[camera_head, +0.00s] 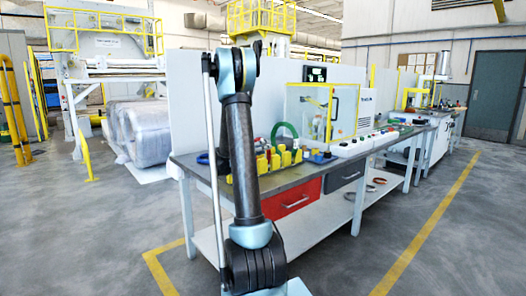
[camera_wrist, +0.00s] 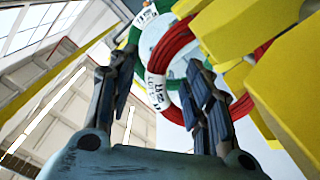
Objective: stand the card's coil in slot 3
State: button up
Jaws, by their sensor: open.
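In the wrist view my gripper (camera_wrist: 158,62) is open, with its two dark fingers apart. A red coil (camera_wrist: 180,38) with a white printed label (camera_wrist: 156,92) shows beyond and between the fingers; whether a finger touches it I cannot tell. A green coil (camera_wrist: 135,34), also with a white tag, is behind it. Yellow rack blocks (camera_wrist: 250,30) stand close by on the right. In the head view the yellow rack (camera_head: 243,178) is on the workbench, with a green coil (camera_head: 284,130) behind it. My gripper is hidden there behind my arm. The card and slot numbers are not readable.
A yellow-framed machine (camera_head: 322,112) stands at the back. The floor to the right is clear.

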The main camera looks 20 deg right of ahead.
jog(key=v, duration=1.1)
dwell(0.5)
